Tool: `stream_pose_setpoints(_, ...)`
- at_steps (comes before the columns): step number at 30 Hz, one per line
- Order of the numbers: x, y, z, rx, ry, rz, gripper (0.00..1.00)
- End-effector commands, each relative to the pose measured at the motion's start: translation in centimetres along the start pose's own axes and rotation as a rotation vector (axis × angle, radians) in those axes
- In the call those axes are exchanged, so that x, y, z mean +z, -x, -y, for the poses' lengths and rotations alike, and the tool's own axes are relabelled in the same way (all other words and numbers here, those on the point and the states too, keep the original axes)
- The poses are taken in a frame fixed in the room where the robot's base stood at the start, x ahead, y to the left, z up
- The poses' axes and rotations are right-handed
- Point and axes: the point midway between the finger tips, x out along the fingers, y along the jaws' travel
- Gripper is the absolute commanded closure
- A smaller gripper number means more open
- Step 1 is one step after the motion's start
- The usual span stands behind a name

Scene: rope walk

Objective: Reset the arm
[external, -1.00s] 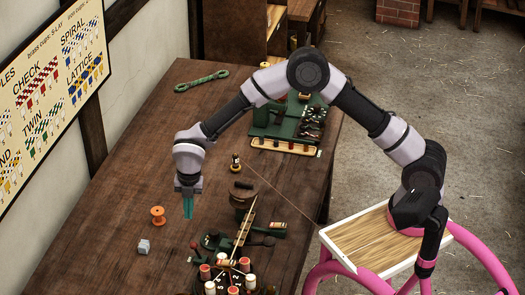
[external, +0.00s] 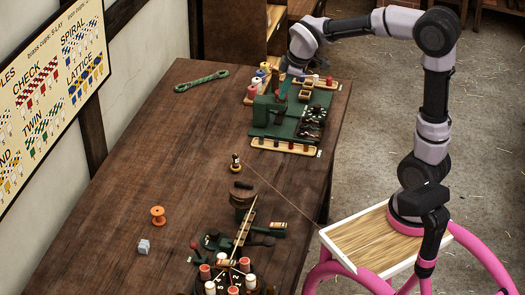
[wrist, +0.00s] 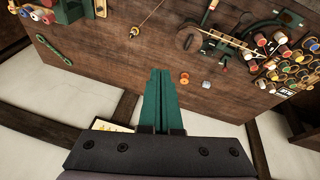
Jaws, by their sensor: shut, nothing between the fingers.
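My arm is drawn up and bent high above my base at the right.
The green machine (external: 265,122) with spools and trays is at the table's far end. A thin cord crosses the right edge. The middle-left table is clear.

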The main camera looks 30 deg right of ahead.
Motion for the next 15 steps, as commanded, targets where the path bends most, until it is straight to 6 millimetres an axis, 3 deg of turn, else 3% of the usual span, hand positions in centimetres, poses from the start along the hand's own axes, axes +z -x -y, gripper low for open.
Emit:
stream_pose_setpoints(1,2.3,2.0,-0.8,0.024,-0.116,-0.020,1.00)
stream_pose_setpoints(6,9.5,6.7,-1.6,0.067,-0.525,-0.096,1.00)
stream_pose_setpoints(12,16.9,10.1,-0.3,0.083,-0.972,-0.212,1.00)
stream_pose_setpoints(15,19.4,10.9,0.6,0.078,-1.136,-0.264,1.00)
